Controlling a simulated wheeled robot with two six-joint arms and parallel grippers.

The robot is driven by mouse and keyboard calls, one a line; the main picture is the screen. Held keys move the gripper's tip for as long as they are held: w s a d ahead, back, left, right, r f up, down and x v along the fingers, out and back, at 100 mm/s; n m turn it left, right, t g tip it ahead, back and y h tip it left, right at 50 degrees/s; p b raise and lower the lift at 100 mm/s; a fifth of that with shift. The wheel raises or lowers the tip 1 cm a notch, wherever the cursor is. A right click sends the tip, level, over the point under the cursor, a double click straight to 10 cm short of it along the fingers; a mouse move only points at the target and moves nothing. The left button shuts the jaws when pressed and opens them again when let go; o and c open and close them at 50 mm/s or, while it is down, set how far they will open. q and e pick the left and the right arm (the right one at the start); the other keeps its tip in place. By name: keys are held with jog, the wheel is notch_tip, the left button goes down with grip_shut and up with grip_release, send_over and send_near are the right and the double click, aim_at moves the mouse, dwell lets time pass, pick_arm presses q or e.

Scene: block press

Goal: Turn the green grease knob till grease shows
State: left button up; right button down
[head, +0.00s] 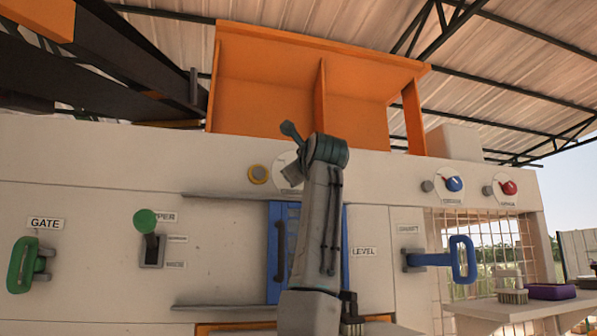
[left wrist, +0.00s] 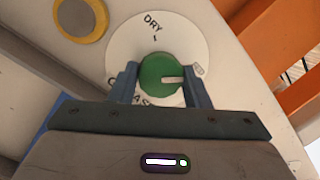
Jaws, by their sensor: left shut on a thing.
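The green grease knob (left wrist: 163,73) sits on a round white dial (left wrist: 125,38) in the left wrist view. Its white pointer line lies toward the right of the picture, away from the "DRY" mark at the top. Other lettering at lower left is partly covered by my gripper. My left gripper (left wrist: 159,75) is shut on the knob, with one blue-grey finger on each side. In the head view my left arm reaches up to the dial (head: 283,160) and hides the knob. I see no grease in either view. My right gripper is in neither view.
A yellow-rimmed round fitting (head: 258,174) is left of the dial. An orange hopper (head: 270,85) stands above. The panel also carries a green gate handle (head: 18,266), a green-topped lever (head: 146,222), a blue handle (head: 463,260), and blue (head: 454,184) and red (head: 509,188) knobs.

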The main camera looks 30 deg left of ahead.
pick_arm(q)
jog(key=shift+r, duration=0.1)
jog(key=o, duration=1)
jog(key=shift+c, duration=0.2)
jog(key=shift+d, duration=0.1)
jog(key=b+v, duration=0.6)
jog(key=v, duration=0.4)
jog(key=shift+s+d, duration=0.2)
jog(key=shift+s, duration=0.1)
